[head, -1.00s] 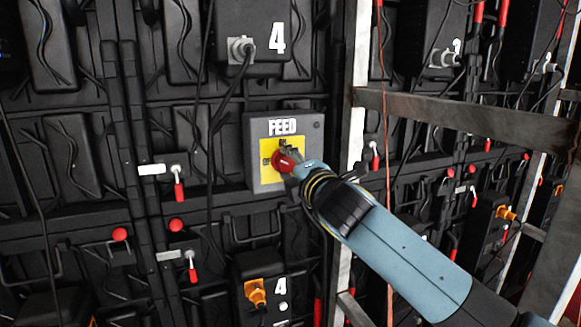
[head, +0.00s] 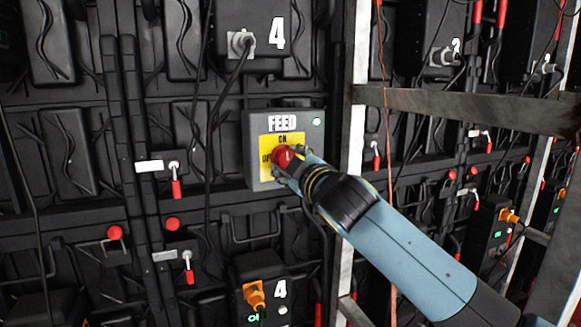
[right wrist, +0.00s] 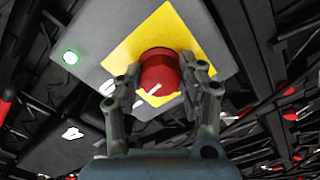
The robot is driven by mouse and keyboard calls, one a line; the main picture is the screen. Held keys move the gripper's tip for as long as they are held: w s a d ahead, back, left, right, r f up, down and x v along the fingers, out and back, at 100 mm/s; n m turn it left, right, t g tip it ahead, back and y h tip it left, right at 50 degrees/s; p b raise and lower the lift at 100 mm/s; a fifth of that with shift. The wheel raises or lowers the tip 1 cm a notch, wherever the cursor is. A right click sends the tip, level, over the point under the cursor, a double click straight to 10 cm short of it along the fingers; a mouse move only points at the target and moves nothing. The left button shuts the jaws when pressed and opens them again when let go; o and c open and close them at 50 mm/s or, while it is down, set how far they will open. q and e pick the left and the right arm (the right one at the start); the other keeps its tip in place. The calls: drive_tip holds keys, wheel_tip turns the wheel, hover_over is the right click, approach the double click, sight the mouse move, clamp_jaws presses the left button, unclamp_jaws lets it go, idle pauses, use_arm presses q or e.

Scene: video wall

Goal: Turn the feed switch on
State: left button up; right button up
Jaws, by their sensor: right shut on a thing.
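The feed switch is a red rotary knob (head: 283,157) on a yellow plate (head: 268,170) marked ON, on a grey box labelled FEED (head: 257,121). A small lamp (head: 317,121) at the box's upper right glows green-white. My right gripper (head: 292,161) is shut on the red knob. In the right wrist view the two fingers (right wrist: 160,95) stand on either side of the knob (right wrist: 158,72), which carries a white mark, and the lamp (right wrist: 70,57) glows green. My left gripper is not in view.
A box marked 4 with a grey plug (head: 241,43) hangs above, its cable running down left of the feed box. Below is another box with an orange plug (head: 254,294) and a lit green light. A metal upright (head: 352,130) and crossbar (head: 460,108) stand right.

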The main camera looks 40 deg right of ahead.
drive_tip(key=shift+f+m, duration=0.15)
drive_tip(key=shift+m, duration=0.75)
drive_tip(key=o, duration=1.2)
drive_tip(key=shift+c, duration=0.2)
drive_tip(key=v, duration=1.2)
drive_tip(key=shift+b, duration=0.3)
